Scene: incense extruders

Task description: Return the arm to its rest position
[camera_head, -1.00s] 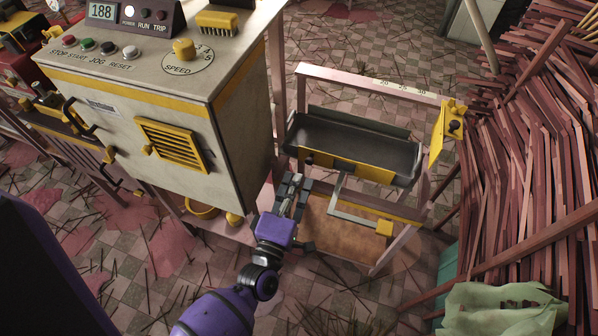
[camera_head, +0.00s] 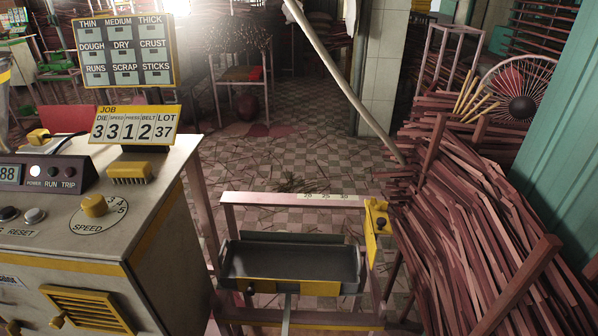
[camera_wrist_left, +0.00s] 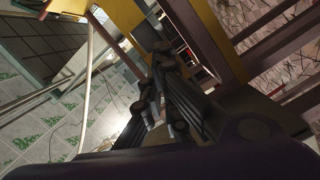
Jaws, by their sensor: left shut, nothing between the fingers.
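My left gripper (camera_wrist_left: 163,92) shows in the left wrist view, its dark fingers together with nothing seen between them. A yellow panel and frame bars are beyond it, and I cannot tell how near they are. The head view shows neither of my arms or grippers now. The extruder machine (camera_head: 150,215) stands at the left of the head view, with a yellow speed knob (camera_head: 94,205) on top. The dark tray (camera_head: 290,262) with a yellow front strip sits in a frame to its right and looks empty. My right gripper is not in view.
A large heap of brown sticks (camera_head: 455,190) fills the right side. A job sign (camera_head: 135,125) stands on the machine. A pale pole (camera_head: 345,85) leans across the back. The checkered floor (camera_head: 290,165) behind the tray is mostly open, with scattered sticks.

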